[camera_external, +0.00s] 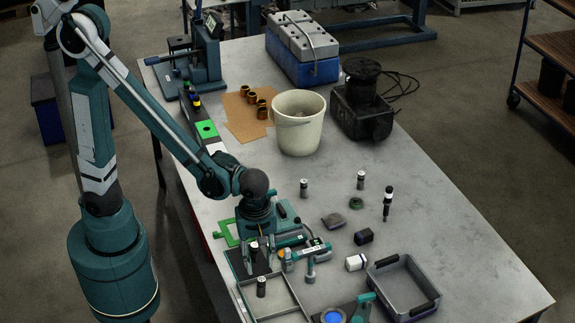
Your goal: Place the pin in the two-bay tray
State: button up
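The two-bay tray (243,303) is a shallow grey frame with a divider, at the table's near left edge and partly cut off by the bottom of the picture. My gripper (258,262) points down over its far end. A small pin-like cylinder with a light top (254,246) shows between or just beside the fingers; I cannot tell whether they touch it. A similar dark cylinder (261,287) stands upright in or at the tray. Two more small light-topped cylinders, one at mid-table (303,188) and one farther right (361,180), stand upright.
Tools and a small metal post (310,270) crowd the right of my gripper. A grey bin with black handles (420,310) stands at front right. A cream bucket (298,135), a dark motor-like unit (362,110) and a blue box (300,65) stand farther back.

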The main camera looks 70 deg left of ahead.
jog(key=a+r+m+t, duration=0.2)
jog(key=a+r+m, duration=0.3)
jog(key=a, duration=0.6)
jog(key=a+r+m+t, duration=0.2)
jog(key=a+r+m, duration=0.3)
jog(key=a, duration=0.6)
jog(key=a+r+m+t, duration=0.3)
jog(key=a+r+m, duration=0.3)
jog(key=a, duration=0.5)
jog(key=shift+s+a+r, duration=0.2)
jog(key=shift+s+r, duration=0.05)
jog(key=shift+r, duration=0.05)
